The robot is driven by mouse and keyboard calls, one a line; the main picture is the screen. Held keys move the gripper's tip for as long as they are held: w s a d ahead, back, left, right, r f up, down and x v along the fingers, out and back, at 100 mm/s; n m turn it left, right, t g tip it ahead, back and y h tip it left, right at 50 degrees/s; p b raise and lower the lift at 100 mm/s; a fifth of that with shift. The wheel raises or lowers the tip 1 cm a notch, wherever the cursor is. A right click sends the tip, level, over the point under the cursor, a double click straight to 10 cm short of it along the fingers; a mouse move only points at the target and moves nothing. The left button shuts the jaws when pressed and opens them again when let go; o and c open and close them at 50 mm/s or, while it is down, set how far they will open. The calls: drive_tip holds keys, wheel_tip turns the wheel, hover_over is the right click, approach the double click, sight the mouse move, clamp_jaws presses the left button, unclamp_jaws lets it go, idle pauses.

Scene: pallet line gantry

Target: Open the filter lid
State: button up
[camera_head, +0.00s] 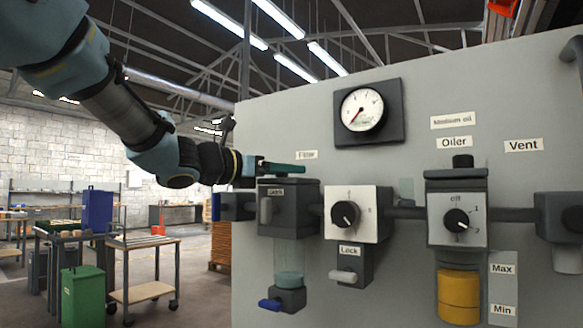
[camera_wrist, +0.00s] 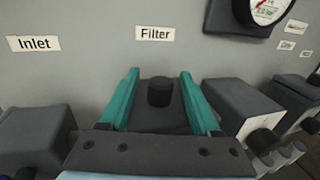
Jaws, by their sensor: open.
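The filter unit (camera_head: 278,216) is a dark grey block on the panel, with a clear bowl (camera_head: 289,260) below it. Its lid (camera_wrist: 150,121) appears flat on top, with a round black knob (camera_wrist: 160,92) standing up from it. My gripper (camera_wrist: 158,73) is open, with one teal finger on each side of the knob and a visible gap on both sides. In the head view my gripper (camera_head: 286,169) reaches in from the left, just above the filter top. The knob is hidden there, and whether the fingers touch the lid cannot be told.
The Filter label (camera_wrist: 155,34) is on the panel behind. A regulator with a dial (camera_head: 345,214) stands right of the filter, and the oiler (camera_head: 458,218) further right. The inlet block (camera_wrist: 35,140) is on the left. A pressure gauge (camera_head: 362,109) sits above.

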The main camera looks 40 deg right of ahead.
drive_tip(key=shift+d, duration=1.1)
clamp_jaws()
idle(0.7)
